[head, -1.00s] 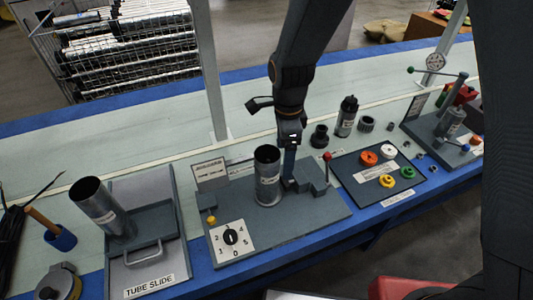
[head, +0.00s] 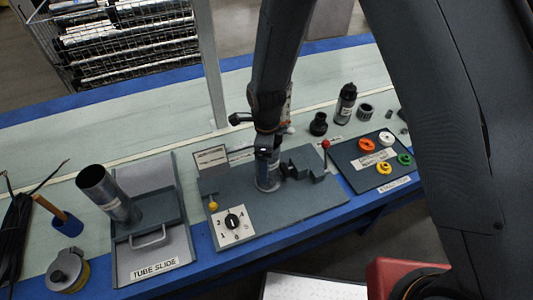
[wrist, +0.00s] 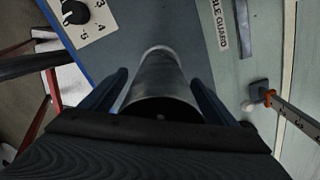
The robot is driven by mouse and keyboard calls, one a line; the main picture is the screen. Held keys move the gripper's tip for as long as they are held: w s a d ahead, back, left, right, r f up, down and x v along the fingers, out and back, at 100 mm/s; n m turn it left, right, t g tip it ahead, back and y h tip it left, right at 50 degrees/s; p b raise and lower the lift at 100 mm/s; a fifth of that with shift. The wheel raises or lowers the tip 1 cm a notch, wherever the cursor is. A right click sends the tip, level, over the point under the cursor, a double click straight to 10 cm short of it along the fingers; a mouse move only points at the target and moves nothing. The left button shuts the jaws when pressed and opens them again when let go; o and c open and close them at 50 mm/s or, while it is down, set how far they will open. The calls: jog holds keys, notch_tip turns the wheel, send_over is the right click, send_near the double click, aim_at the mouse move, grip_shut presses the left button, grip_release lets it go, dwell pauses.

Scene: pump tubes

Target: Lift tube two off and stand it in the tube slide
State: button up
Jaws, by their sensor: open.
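A dark grey metal tube (head: 268,184) stands upright on the grey fixture plate (head: 300,211); its label is too small to read. My gripper (head: 267,152) is at its upper part and hides its top. In the wrist view the open gripper (wrist: 158,97) has one finger on each side of the tube (wrist: 158,78); I cannot tell whether either finger touches it. The tube slide (head: 153,250) is at the left, a grey tray with a handle and a "TUBE SLIDE" label. Another tube (head: 105,192) stands tilted in it.
A numbered dial (head: 233,220) and a yellow knob (head: 213,205) are left of the tube. A stepped grey block (head: 302,160) is close on its right, with a red-knobbed lever (head: 325,144). A dark mat (head: 349,176) with coloured rings lies further right.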

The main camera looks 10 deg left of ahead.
jog(key=shift+f, duration=0.25)
jog(key=c, duration=1.4)
jog(key=shift+r+p, duration=0.7)
jog(key=shift+r, duration=0.1)
jog(key=shift+r+p, duration=4.9)
jog(key=shift+r, duration=1.85)
jog(key=shift+r+p, duration=1.55)
jog(key=shift+r, duration=1.15)
